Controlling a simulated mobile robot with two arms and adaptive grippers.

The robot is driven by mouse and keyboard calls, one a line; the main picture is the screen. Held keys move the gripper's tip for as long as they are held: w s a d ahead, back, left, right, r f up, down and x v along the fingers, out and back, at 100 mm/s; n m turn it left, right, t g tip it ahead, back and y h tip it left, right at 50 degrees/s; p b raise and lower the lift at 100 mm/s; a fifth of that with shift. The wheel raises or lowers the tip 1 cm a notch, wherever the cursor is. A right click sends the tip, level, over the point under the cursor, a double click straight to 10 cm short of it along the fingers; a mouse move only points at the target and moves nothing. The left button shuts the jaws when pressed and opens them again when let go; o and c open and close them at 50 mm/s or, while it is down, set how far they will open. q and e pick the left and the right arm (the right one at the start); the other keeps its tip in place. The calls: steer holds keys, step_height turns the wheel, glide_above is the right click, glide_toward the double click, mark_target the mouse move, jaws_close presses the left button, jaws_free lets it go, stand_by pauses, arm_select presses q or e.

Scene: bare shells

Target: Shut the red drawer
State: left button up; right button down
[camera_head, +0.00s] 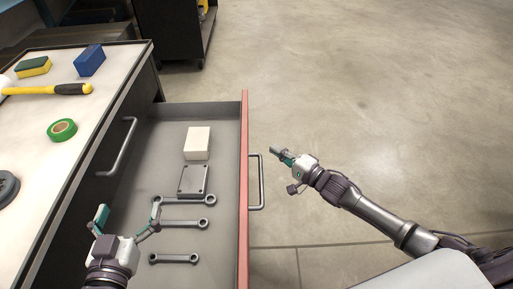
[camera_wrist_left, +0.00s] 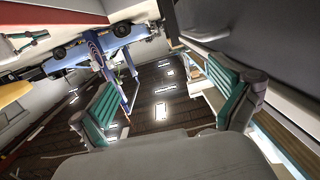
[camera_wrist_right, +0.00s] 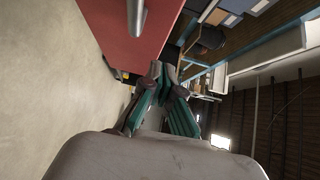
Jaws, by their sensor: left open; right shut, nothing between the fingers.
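The red drawer (camera_head: 244,195) is pulled out from the dark cabinet, its red front seen nearly edge-on from above. Its grey bar handle (camera_head: 257,182) sticks out to the right. The red front (camera_wrist_right: 130,30) also fills the upper part of the right wrist view. My right gripper (camera_head: 278,152) is shut and empty, just right of the drawer front near the handle's far end, apart from it. My left gripper (camera_head: 128,215) is open and empty, above the near left part of the drawer; its spread fingers also show in the left wrist view (camera_wrist_left: 168,105).
The drawer holds a white block (camera_head: 197,142), a grey plate (camera_head: 193,181) and several wrenches (camera_head: 174,259). The worktop (camera_head: 95,100) bears a blue block (camera_head: 89,60), a hammer (camera_head: 40,90) and green tape (camera_head: 62,130). Floor to the right is clear.

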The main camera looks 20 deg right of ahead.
steer(key=w+a+b, duration=0.1)
steer(key=w+a, duration=0.3)
steer(key=a, duration=0.1)
steer(key=shift+b, duration=0.35)
arm_select(q)
step_height(320, 180, up, 9)
steer(key=d+t+h, duration=0.1)
steer(key=t+h, duration=0.1)
steer(key=t, duration=0.3)
steer(key=shift+s+f+t, duration=0.15)
steer(key=shift+s+t, duration=0.15)
steer(key=shift+s, duration=0.05)
arm_select(e)
steer(key=shift+a, duration=0.25)
steer(key=shift+w, duration=0.1)
